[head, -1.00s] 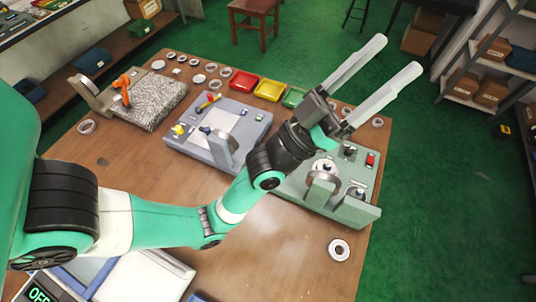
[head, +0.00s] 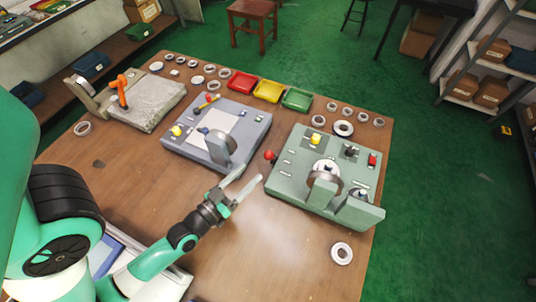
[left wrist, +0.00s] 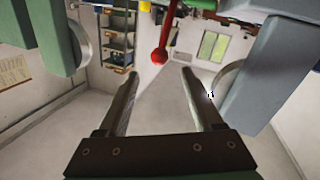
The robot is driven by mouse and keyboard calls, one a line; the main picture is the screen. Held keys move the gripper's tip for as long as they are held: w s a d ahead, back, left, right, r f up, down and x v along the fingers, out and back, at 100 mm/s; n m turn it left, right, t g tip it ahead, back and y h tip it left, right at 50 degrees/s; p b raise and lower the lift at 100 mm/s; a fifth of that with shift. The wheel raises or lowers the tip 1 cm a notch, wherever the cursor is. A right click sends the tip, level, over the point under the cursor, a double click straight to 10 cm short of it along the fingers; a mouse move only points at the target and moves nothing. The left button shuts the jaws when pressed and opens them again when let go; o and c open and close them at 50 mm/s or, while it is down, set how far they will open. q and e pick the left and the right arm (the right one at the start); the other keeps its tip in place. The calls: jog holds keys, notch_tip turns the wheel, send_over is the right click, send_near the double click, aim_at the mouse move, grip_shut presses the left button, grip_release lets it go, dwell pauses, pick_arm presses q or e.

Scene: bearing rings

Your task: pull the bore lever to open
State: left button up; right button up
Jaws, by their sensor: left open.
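A red-knobbed lever (head: 270,155) sticks out at the left edge of the green machine (head: 290,200). I cannot read a label that names it the bore lever. My left gripper (head: 252,174) is open and empty, low over the table in front of the gap between the green and grey machines. Its fingertips are apart from the red knob, just below it in the head view. In the left wrist view the red knob (left wrist: 159,56) hangs beyond the fingertips (left wrist: 160,73), roughly between them. My right gripper is not in view.
The grey machine (head: 250,130) stands left of the green one, with a narrow gap between. Red, yellow and green trays (head: 298,99) and several rings lie behind. One ring (head: 341,253) lies at front right. The front middle of the table is clear.

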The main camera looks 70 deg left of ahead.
aim_at(266, 155)
pick_arm(q)
jog(key=p+x, duration=0.1)
jog(key=x, duration=0.7)
jog(key=shift+w+a+r+p, duration=0.1)
jog(key=shift+w+a+p, duration=0.1)
jog(key=shift+w+p, duration=0.15)
jog(key=shift+w+a, duration=0.25)
jog(key=shift+w, duration=0.15)
grip_shut()
dwell(0.5)
